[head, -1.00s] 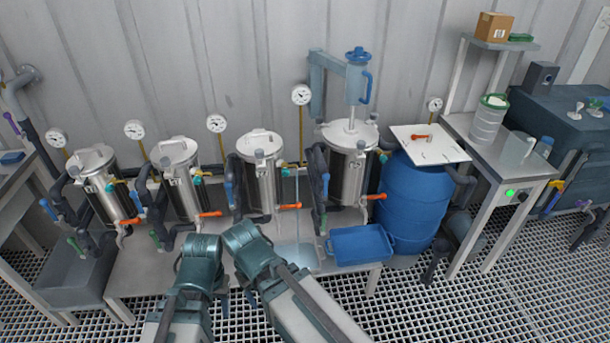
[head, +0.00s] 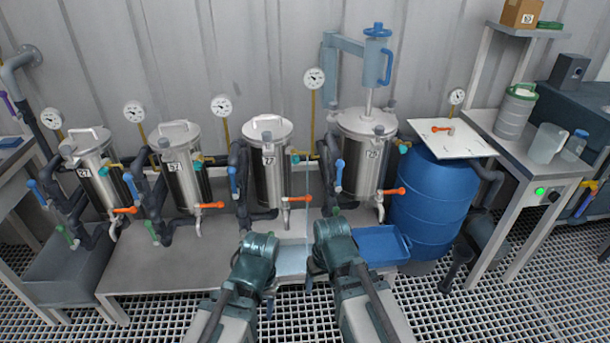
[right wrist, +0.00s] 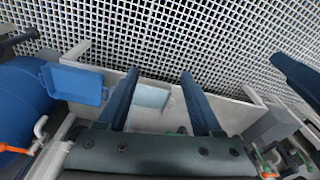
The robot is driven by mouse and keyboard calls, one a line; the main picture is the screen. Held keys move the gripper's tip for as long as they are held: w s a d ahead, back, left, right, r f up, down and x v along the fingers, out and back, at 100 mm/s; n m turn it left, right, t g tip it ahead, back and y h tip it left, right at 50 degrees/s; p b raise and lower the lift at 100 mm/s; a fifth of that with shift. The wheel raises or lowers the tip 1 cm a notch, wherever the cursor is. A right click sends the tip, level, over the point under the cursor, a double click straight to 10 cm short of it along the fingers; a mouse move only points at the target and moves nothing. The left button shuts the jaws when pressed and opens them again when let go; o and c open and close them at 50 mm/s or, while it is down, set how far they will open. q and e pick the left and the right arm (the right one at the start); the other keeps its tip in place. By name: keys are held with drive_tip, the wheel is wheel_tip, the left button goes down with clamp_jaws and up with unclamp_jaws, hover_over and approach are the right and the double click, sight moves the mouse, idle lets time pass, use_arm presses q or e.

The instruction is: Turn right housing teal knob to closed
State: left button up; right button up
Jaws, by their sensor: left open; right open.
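My right gripper (head: 308,283) is also low, by the bench's front edge, below and left of the right housing. In the right wrist view its two fingers (right wrist: 160,72) are apart with nothing between them.
Other housings (head: 270,165) stand in a row to the left, with orange handles (head: 298,199) and blue-handled valves. A blue tray (head: 382,244) lies at the bench's right end.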

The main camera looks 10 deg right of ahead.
drive_tip(key=w+f+t+y+b, duration=0.2)
drive_tip(key=w+f+b, duration=0.3)
drive_tip(key=f, duration=0.1)
drive_tip(key=w+a+r+n+t+y+b, duration=0.2)
drive_tip(key=w+a+r+t+y, duration=0.15)
drive_tip(key=w+a, duration=0.3)
drive_tip(key=w+a+r+t+y, duration=0.1)
drive_tip(key=w+a+r+t, duration=0.2)
drive_tip(key=w+r+t, duration=0.55)
use_arm(q)
wheel_tip(320, 180, down, 9)
drive_tip(key=shift+d+r, duration=0.15)
use_arm(e)
drive_tip(key=w+d+r+m+t+h, duration=0.2)
drive_tip(key=d+r+m+t+h, duration=0.1)
drive_tip(key=d+r+m+h, duration=0.2)
wheel_tip(320, 180, up, 2)
drive_tip(key=shift+w+d+r+h, duration=0.1)
drive_tip(key=shift+w+d+h, duration=0.2)
drive_tip(key=shift+d+h, duration=0.6)
use_arm(q)
drive_tip(key=shift+w, duration=0.1)
use_arm(e)
drive_tip(key=shift+a, duration=0.25)
